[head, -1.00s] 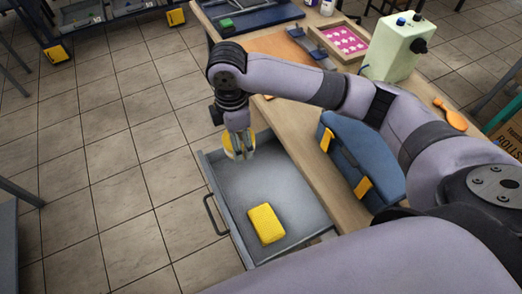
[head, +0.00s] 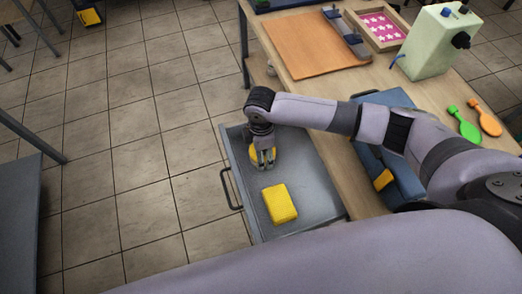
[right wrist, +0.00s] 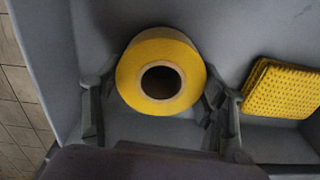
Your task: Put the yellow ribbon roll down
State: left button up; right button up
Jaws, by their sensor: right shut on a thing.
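The yellow ribbon roll (right wrist: 139,90) is between the fingers of my right gripper (right wrist: 160,110) in the right wrist view, with its round core hole facing the camera. In the head view my right gripper (head: 264,163) is low inside the open grey drawer (head: 322,200), toward its far end, and the roll (head: 277,155) shows partly behind the fingers. The gripper is shut on the roll. I cannot tell whether the roll touches the drawer floor. My left gripper is not in view.
A yellow sponge (head: 280,203) lies in the drawer nearer than the roll; it also shows in the right wrist view (right wrist: 283,89). Drawer floor around the sponge is clear.

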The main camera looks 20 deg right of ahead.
jog(key=shift+f, duration=0.15)
jog(key=o, duration=1.2)
notch_tip(320, 180, up, 12)
jog(key=shift+r, duration=0.15)
